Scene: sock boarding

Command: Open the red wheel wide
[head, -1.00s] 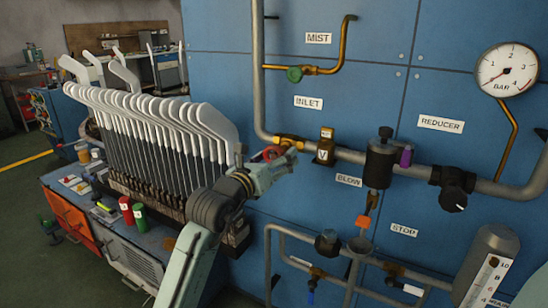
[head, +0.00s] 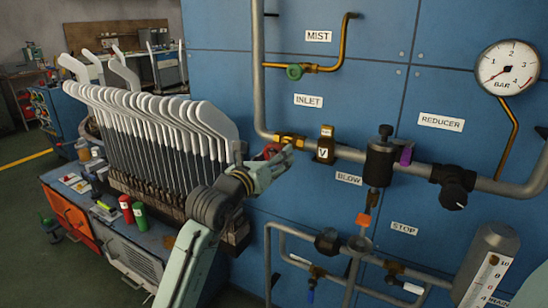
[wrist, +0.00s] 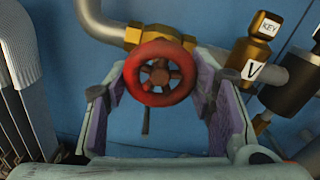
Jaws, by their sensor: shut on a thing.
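The red wheel (wrist: 160,73) faces me in the wrist view, on a brass valve body (wrist: 133,36). In the head view the red wheel (head: 271,150) is small and partly hidden by my gripper (head: 281,160), at the left end of the brass fitting. In the wrist view my gripper (wrist: 162,82) has one finger on each side of the wheel, shut on its rim. How far the valve is turned cannot be told.
A rack of white sock boards (head: 165,125) stands close left of my arm. A brass key valve marked V (head: 325,150) and the black reducer (head: 381,160) sit right along the grey pipe. The pressure gauge (head: 508,68) is at upper right.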

